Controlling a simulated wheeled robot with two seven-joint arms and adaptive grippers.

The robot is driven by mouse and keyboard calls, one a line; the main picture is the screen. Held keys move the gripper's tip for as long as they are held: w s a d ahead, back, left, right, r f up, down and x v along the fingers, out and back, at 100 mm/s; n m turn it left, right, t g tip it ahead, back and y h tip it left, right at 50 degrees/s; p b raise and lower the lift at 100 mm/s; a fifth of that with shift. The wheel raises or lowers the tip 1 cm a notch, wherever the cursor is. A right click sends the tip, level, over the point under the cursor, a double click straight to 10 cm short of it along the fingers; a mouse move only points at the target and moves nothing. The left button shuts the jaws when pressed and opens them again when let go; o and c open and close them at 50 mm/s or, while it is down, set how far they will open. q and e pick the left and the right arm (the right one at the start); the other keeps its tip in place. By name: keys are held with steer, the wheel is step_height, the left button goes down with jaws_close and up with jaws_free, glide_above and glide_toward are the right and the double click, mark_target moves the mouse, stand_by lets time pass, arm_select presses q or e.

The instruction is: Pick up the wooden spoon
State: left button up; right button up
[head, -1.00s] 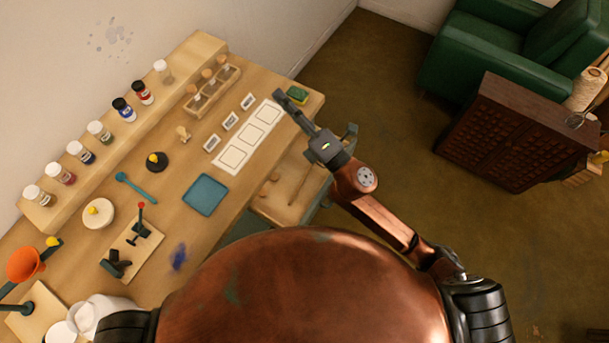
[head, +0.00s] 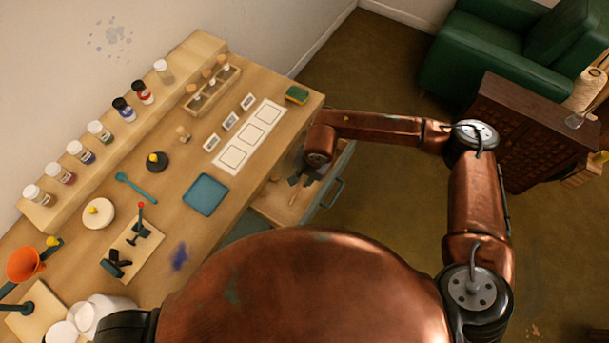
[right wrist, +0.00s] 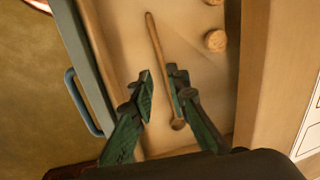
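The wooden spoon (right wrist: 157,45) lies in the open drawer (right wrist: 200,75), its bowl toward my wrist and its handle pointing away. In the right wrist view my right gripper (right wrist: 160,72) is open, with one finger on each side of the spoon. I cannot tell how high the fingertips are above it. In the head view the right gripper (head: 302,180) points down into the drawer (head: 268,208), and part of the spoon (head: 293,197) shows below it. My left gripper is not in view.
Two round corks (right wrist: 214,40) lie in the drawer near the spoon. The drawer's blue handle (head: 336,192) is on its outer side. The worktop above holds a white card strip (head: 232,158), a green-yellow sponge (head: 297,94), a blue tray (head: 205,195) and several jars.

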mark_target(299, 186)
steer(key=f, duration=0.4)
steer(key=a+f, duration=0.1)
steer(key=shift+w+f, duration=0.35)
steer(key=shift+f, duration=0.05)
steer(key=shift+c, duration=0.3)
jaws_close()
